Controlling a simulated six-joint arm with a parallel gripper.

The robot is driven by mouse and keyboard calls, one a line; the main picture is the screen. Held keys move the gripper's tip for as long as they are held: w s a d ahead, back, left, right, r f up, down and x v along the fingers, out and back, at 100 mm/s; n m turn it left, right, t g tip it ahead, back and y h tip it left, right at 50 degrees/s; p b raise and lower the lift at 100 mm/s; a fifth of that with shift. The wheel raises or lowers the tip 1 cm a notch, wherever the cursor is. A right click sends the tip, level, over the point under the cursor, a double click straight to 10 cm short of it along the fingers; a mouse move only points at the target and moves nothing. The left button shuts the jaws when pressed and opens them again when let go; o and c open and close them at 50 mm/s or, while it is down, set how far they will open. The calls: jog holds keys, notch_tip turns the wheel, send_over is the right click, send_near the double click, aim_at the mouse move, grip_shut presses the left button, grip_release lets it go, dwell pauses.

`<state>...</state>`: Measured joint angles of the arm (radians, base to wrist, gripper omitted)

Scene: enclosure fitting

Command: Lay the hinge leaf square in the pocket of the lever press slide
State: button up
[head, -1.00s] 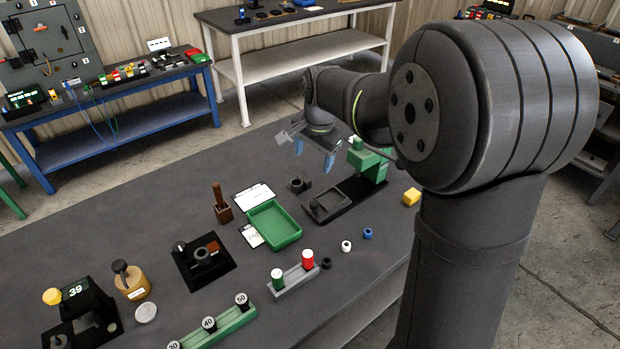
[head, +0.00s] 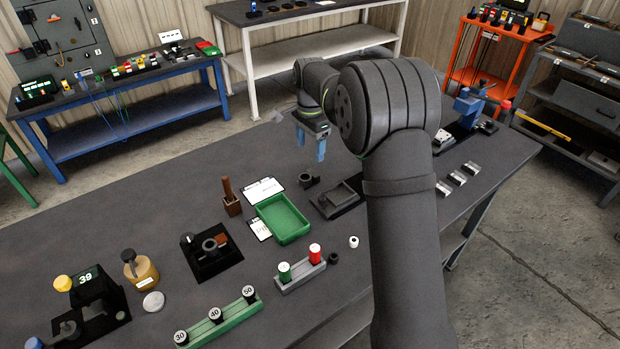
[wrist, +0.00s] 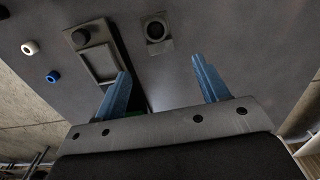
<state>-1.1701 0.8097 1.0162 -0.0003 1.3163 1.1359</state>
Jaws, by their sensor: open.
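My gripper (head: 310,150) hangs above the back of the bench with its two blue fingers apart. In the wrist view the fingers of my gripper (wrist: 160,64) are spread with nothing between them. The lever press slide (head: 328,208) lies on the bench below and to the right of the gripper. In the wrist view the slide (wrist: 119,54) shows its rectangular pocket and a round knob beside the left fingertip. I cannot tell whether a leaf lies in the pocket. Small grey metal pieces (head: 457,177) lie at the right; I cannot tell whether one is the hinge leaf. My arm hides most of the press.
A dark round holder (head: 308,181) stands left of the slide. A green tray (head: 283,232), a brown block with a handle (head: 231,203) and a rack with green and red cylinders (head: 300,277) stand nearer. A blue fixture (head: 468,107) stands at the right.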

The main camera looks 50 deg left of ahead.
aim_at(311, 173)
notch_tip(311, 173, down, 10)
jog(key=shift+w+r, duration=0.15)
jog(key=c, duration=1.2)
notch_tip(311, 173, up, 9)
jog(key=w+d+r, duration=0.1)
jog(key=w+d, duration=0.1)
jog(key=d, duration=0.9)
jog(key=shift+w+d+r, duration=0.25)
jog(key=shift+w, duration=0.1)
